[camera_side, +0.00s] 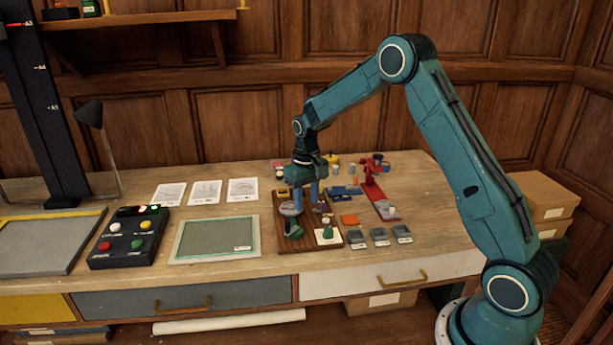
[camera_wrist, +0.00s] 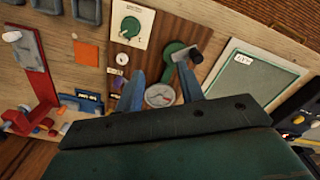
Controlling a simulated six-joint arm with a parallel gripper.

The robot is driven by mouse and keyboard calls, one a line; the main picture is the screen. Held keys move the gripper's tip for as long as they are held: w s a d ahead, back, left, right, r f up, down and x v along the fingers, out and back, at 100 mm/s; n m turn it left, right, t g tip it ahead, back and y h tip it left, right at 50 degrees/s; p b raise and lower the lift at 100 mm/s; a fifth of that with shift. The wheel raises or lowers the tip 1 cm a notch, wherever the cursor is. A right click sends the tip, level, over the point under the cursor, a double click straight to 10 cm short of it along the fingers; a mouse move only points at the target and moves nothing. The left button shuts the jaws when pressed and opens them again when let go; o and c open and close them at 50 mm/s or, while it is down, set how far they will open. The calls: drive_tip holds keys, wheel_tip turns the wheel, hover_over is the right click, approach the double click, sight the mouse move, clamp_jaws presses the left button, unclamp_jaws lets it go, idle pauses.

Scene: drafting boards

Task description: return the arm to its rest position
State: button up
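My gripper (camera_side: 308,192) points down over a dark wooden panel (camera_side: 287,243) on the workbench. In the wrist view its two blue fingers (camera_wrist: 163,84) stand well apart, and nothing is seen held between them. A round white-faced gauge (camera_wrist: 160,95) on the panel shows in the gap between the fingers. A green lever (camera_wrist: 178,58) lies just beyond the fingertips. A green knob on a white plate (camera_wrist: 130,25) is farther off. The gripper body hides part of the panel. My arm is bent and reaches out left from its base at the right.
A green-topped board (camera_side: 215,238) and a button box (camera_side: 128,238) lie left of the panel. A red stand (camera_side: 373,185), a blue block (camera_side: 345,192) and several grey trays (camera_side: 379,236) are to its right. Paper sheets (camera_side: 205,192) lie behind. The space above the bench is open.

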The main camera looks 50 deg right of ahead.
drive_tip(key=s+a+r+t, duration=0.1)
drive_tip(key=s+a+r, duration=0.25)
drive_tip(key=r, duration=0.25)
drive_tip(key=s+a+r+n+t, duration=0.1)
drive_tip(key=s+a+r, duration=0.1)
drive_tip(key=s+r, duration=0.3)
drive_tip(key=s+a+r+t, duration=0.1)
drive_tip(key=s+a+r, duration=0.2)
drive_tip(key=r, duration=0.3)
drive_tip(key=s+a+r+n+t, duration=0.1)
drive_tip(key=s+a, duration=0.2)
drive_tip(key=s, duration=0.6)
drive_tip(key=s+a+r+n+t, duration=0.1)
drive_tip(key=s+a+r, duration=0.1)
drive_tip(key=s, duration=0.8)
drive_tip(key=shift+s+a+t, duration=0.3)
drive_tip(key=shift+a, duration=0.15)
drive_tip(key=shift+o, duration=0.2)
